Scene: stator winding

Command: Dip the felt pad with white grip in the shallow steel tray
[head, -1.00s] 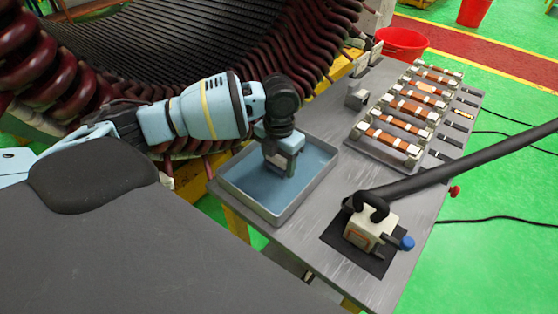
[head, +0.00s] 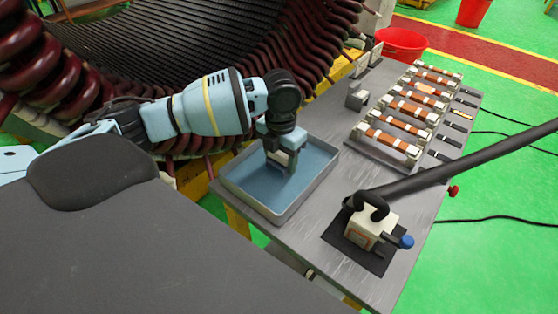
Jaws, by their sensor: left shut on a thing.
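The shallow steel tray (head: 242,205) stands on the near left part of the bench and holds blue liquid. My left gripper (head: 280,165) points down inside the tray's outline, near its middle. It is shut on the felt pad's white grip (head: 280,157), of which a small light part shows between the fingers. The felt itself is mostly hidden by the fingers, and I cannot tell how deep it sits in the liquid. My right gripper is not in view.
A rack of copper-coloured bars (head: 408,108) stands at the back right of the bench. A white device (head: 371,224) with a thick dark hose sits on a black mat at the right. The stator (head: 170,40) with dark red coils rises behind the tray.

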